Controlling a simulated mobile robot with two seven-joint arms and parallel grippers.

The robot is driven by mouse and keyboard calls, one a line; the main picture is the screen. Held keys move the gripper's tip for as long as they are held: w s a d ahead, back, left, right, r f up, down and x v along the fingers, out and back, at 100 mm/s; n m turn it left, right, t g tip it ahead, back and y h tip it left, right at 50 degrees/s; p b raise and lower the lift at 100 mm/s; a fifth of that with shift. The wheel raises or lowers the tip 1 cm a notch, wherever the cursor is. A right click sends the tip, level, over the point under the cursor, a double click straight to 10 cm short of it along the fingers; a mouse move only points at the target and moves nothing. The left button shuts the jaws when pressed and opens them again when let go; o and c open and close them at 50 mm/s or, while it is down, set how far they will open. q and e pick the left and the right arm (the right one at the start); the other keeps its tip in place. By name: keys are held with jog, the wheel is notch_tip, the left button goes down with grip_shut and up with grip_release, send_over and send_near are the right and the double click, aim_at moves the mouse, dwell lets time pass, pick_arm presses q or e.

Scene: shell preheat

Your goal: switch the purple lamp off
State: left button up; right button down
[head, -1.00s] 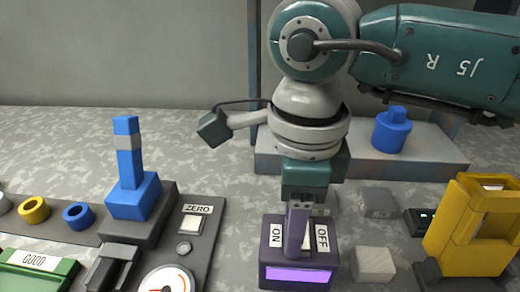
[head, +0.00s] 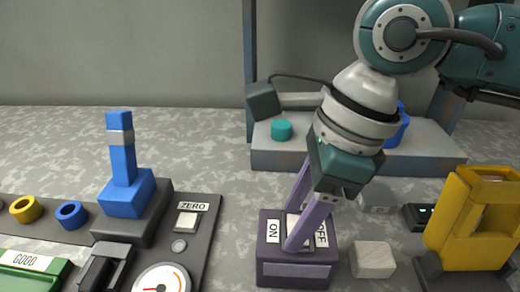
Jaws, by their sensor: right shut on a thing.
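The purple lamp switch box (head: 296,271) stands at the front centre, with an ON label on its left and an OFF label on its right. Its front strip (head: 294,271) is dull and unlit. My right gripper (head: 292,230) comes down from the upper right and leans to the right. Its two long purplish fingers reach the top of the box and are shut on the switch (head: 292,222) between the labels. The fingers hide most of the switch and part of the OFF label. My left gripper is not in view.
A panel with a blue lever (head: 124,165), a ZERO button (head: 187,221) and a dial (head: 162,284) lies left. A pale block (head: 372,260) and a yellow frame (head: 470,215) stand right. A teal knob (head: 281,130) sits on the grey ledge (head: 275,160) behind.

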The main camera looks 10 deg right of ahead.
jog(key=shift+c, duration=1.2)
grip_release()
jog(key=shift+r, duration=0.1)
jog(key=v, duration=0.9)
jog(key=shift+d+r, duration=0.15)
jog(key=shift+r, duration=0.25)
